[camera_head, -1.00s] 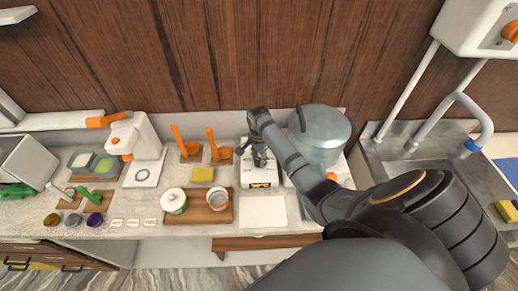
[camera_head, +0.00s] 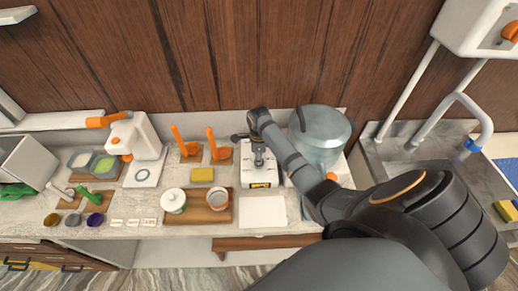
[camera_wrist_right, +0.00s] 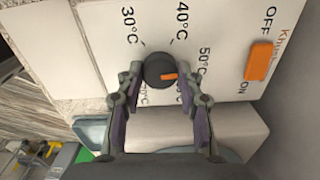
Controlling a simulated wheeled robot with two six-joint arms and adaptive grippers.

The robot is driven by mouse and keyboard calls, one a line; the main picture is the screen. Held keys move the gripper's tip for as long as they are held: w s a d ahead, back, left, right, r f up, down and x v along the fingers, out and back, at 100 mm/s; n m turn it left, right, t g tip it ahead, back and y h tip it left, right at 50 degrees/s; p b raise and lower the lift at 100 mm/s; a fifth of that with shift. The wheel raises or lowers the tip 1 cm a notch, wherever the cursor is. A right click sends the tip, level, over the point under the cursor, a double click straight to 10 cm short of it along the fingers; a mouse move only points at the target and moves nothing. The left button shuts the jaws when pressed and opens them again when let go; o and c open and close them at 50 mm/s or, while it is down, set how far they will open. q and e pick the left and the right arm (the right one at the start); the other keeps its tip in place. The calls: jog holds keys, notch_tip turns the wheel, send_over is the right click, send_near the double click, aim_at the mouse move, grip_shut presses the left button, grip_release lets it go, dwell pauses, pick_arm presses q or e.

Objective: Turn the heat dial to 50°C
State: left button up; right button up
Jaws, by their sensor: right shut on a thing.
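The black heat dial (camera_wrist_right: 160,69) with an orange pointer mark is on a white panel in the right wrist view. My right gripper (camera_wrist_right: 160,76) is shut on it, one finger on each side. The orange mark points right, toward the finger on the 50°C side. The 30°C, 40°C and 50°C labels are readable; lower ones are partly hidden by the fingers. An exact alignment with 50°C cannot be told. In the head view my right gripper (camera_head: 259,162) is over the white appliance (camera_head: 262,177), and the dial is hidden. My left gripper is out of view.
An orange ON/OFF switch (camera_wrist_right: 262,61) is beside the dial. A wooden board (camera_head: 205,214) with a jar and a cup, and a yellow sponge (camera_head: 202,175), are to the left. A white sheet (camera_head: 262,212) lies in front.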

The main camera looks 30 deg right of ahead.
dwell(0.4)
jog(key=o, duration=1.2)
jog(key=shift+r, duration=0.1)
notch_tip(320, 180, up, 12)
jog(key=shift+f, duration=0.1)
